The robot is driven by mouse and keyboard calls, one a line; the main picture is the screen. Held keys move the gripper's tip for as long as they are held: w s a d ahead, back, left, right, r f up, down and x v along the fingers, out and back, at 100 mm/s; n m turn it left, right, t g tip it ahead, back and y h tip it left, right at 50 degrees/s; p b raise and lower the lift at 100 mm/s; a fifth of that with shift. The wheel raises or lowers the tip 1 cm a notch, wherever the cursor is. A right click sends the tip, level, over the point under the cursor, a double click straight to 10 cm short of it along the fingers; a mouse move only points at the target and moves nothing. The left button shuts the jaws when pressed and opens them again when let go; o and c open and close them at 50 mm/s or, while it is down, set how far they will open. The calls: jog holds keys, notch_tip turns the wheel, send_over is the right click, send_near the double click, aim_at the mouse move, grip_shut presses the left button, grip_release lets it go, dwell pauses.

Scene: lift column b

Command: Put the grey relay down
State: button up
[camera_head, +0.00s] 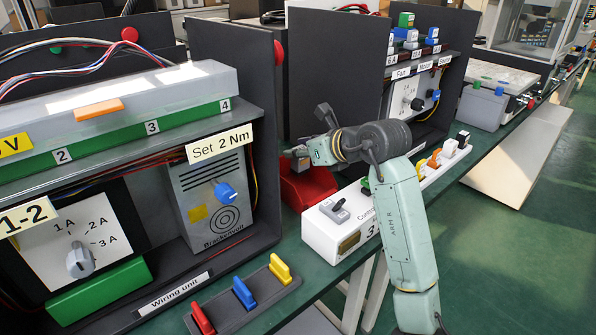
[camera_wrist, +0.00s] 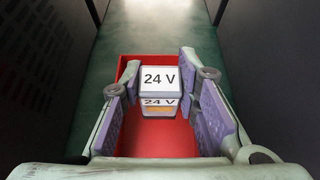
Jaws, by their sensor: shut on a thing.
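The grey relay (camera_wrist: 158,88) is between the finger pads of my gripper (camera_wrist: 160,84) in the wrist view. Its top and front labels both read "24 V", and a small orange patch shows on its front. My gripper is shut on it. A red tray (camera_wrist: 165,145) lies around and below the relay in that view. I cannot tell whether the relay touches the tray floor.
Dark upright panels (camera_head: 236,85) stand close on both sides of the red tray. A white control box (camera_head: 336,232) with a grey switch stands right in front of it. A rack of red, blue and yellow levers (camera_head: 243,294) is nearer on the green bench.

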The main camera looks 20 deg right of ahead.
aim_at(304, 168)
jog(key=shift+f, duration=2.65)
jog(key=shift+f, duration=0.1)
jog(key=shift+f, duration=0.15)
jog(key=o, duration=1.1)
jog(key=shift+o, duration=0.2)
jog(key=shift+w+r+p, duration=0.1)
jog(key=shift+r+p, duration=0.3)
jog(key=b+v, duration=0.3)
jog(key=v, duration=0.9)
jog(key=shift+f, duration=0.2)
